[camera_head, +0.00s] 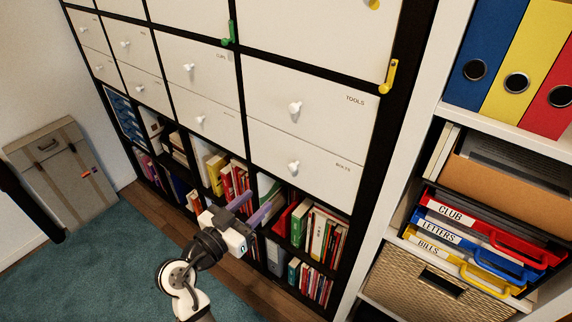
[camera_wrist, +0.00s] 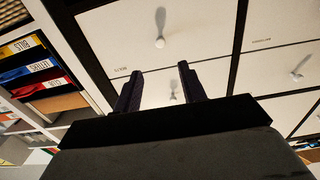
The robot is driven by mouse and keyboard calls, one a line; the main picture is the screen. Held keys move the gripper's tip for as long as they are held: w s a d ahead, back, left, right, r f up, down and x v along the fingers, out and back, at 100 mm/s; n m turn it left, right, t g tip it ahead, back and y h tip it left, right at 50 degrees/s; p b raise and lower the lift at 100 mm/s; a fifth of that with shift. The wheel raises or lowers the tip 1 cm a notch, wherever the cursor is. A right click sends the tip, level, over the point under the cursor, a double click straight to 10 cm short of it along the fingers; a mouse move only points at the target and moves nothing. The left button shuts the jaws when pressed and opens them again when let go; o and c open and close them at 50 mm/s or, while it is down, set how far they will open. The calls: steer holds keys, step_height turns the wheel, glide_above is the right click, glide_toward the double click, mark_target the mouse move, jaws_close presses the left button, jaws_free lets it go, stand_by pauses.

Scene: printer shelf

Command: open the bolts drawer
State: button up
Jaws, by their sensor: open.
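The bolts drawer (camera_head: 318,164) is a white front with a round white knob (camera_head: 293,168) and a small label at its upper right. It sits shut below the tools drawer (camera_head: 325,101). In the upside-down wrist view, the upper white front with a knob (camera_wrist: 159,42) appears to be the bolts drawer. My gripper (camera_head: 254,206) is open and empty, in front of the book compartments, below and left of the bolts knob. Its two dark fingers (camera_wrist: 160,74) point toward the drawer fronts, apart from the knob.
Open compartments with books (camera_head: 318,232) lie below the drawers. A white shelf at right holds binders (camera_head: 517,70), labelled trays (camera_head: 470,225) and a wicker basket (camera_head: 415,285). A grey case (camera_head: 62,170) leans on the left wall. Teal carpet (camera_head: 95,270) is clear at lower left.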

mark_target(291, 169)
steer(key=p+x, duration=0.3)
steer(key=x, duration=0.9)
steer(key=shift+r, duration=0.1)
steer(key=shift+w+d, duration=0.4)
steer(key=shift+w, duration=0.15)
steer(key=shift+c, duration=0.4)
jaws_close()
